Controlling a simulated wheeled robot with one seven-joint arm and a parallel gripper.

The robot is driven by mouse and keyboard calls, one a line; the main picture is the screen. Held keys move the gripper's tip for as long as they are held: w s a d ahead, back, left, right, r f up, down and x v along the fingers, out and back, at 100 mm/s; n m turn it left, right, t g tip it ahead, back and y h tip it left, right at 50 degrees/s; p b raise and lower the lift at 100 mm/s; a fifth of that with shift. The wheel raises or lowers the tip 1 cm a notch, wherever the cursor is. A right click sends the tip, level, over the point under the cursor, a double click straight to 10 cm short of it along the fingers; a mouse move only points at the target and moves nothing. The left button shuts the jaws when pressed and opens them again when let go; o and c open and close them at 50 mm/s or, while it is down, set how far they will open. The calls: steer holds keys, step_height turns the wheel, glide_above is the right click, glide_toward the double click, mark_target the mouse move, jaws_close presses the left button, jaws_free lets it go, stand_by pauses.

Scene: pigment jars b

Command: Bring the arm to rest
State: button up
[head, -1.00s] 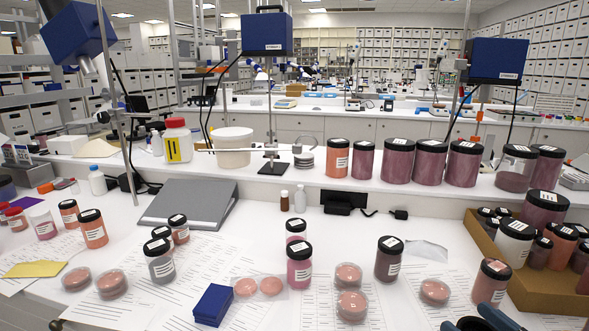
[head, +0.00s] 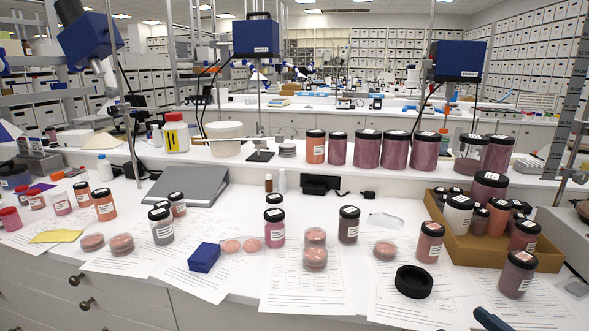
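My gripper does not show in the head view. A dark blue piece, probably part of my arm, cuts into the bottom edge at the right; its shape is mostly out of frame. Below and left of the tan box, a black ring-shaped piece (head: 413,282) lies on the white bench over printed sheets. A black-lidded jar of reddish pigment (head: 517,273) stands to its right, and a similar jar (head: 430,243) stands just behind it. No jar is seen held.
A tan box (head: 463,247) of jars stands at the right. Large jars (head: 367,150) line the raised back shelf. A blue block (head: 204,257), a grey binder (head: 187,184), small jars and clear pink-filled dishes (head: 315,257) crowd the bench. The middle front has bare paper.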

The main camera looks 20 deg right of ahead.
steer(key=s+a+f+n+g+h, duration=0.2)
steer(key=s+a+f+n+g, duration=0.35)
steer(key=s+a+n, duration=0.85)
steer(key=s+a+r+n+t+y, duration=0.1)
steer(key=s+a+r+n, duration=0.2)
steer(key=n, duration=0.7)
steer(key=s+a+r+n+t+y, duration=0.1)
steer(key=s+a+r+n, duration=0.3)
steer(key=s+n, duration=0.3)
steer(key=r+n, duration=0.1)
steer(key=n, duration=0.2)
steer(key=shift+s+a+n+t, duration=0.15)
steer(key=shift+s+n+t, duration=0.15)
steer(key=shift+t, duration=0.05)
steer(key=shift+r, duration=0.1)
